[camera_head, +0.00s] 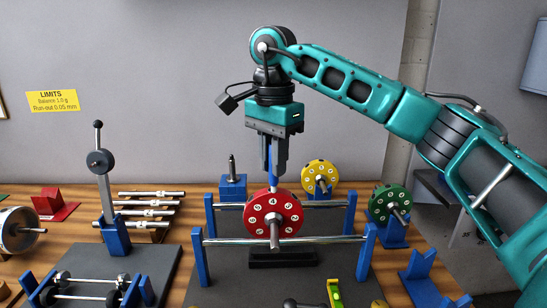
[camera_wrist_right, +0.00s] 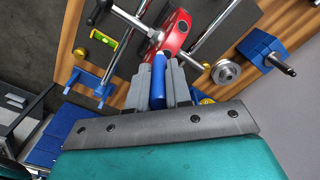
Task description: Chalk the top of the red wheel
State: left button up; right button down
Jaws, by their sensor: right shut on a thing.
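The red wheel (camera_head: 274,228) with white numbers sits on its shaft across two silver rails (camera_head: 330,240) in the middle of the bench. The wheel also shows in the wrist view (camera_wrist_right: 180,35). My right gripper (camera_head: 269,168) points straight down above the wheel and is shut on a blue chalk stick (camera_head: 273,178). The chalk shows between the fingers in the wrist view (camera_wrist_right: 158,80). Its lower end is at the wheel's top rim; I cannot tell for sure whether they touch. My left gripper is not in view.
A yellow wheel (camera_head: 319,171) and a green wheel (camera_head: 381,205) stand on blue holders behind and right. A dial gauge stand (camera_head: 100,160) rises at the left. A level (camera_head: 335,293) lies in front of the rails. Several shafts (camera_head: 150,212) lie on a rack at the left.

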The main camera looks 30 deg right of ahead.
jog(key=shift+f, duration=0.1)
dwell(1.2)
jog(key=shift+r+p, duration=0.5)
jog(key=shift+r, duration=3.05)
